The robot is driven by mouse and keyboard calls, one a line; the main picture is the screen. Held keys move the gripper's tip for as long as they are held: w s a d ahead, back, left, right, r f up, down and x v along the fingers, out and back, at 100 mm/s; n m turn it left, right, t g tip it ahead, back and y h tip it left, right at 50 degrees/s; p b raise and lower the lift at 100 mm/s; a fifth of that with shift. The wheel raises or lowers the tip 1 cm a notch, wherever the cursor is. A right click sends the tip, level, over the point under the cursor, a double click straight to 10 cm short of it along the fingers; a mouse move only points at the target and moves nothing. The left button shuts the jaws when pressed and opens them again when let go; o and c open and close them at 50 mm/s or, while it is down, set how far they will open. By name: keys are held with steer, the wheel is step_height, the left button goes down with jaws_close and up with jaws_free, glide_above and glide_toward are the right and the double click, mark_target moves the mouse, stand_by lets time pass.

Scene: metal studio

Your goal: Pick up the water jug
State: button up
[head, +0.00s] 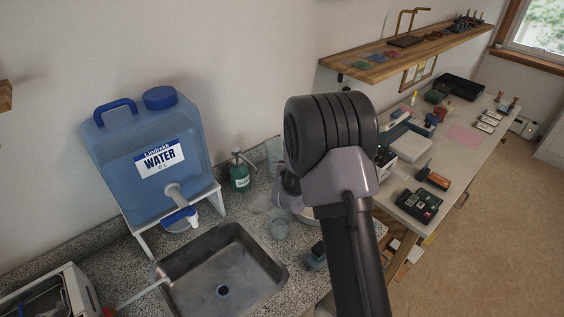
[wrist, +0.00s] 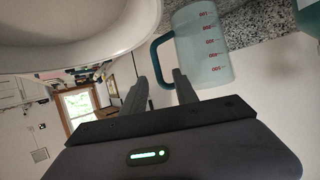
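A clear measuring jug (wrist: 205,45) with a teal handle (wrist: 159,62) and red markings shows in the wrist view, which looks turned over. My gripper (wrist: 160,80) is open, its fingers apart. The teal handle appears between the fingertips; whether it lies inside the grip or just beyond, I cannot tell. Nothing is clamped. In the head view my arm hides the gripper and probably most of this jug. A large blue container (head: 115,165) labelled WATER, with a blue handle, cap and tap, stands on a white stand (head: 146,245) at the left, away from my arm.
A white rounded vessel (wrist: 90,35) is close to my gripper. A metal sink (head: 225,280) is set in the speckled counter. A green soap bottle (head: 239,176) and a clear cup (head: 279,229) stand near my arm. A cluttered bench (head: 450,172) and wooden shelf (head: 370,72) are right.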

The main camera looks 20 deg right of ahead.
steer(key=x, duration=0.4)
steer(key=shift+d+b, duration=0.2)
steer(key=shift+b, duration=0.15)
jaws_close()
stand_by(0.9)
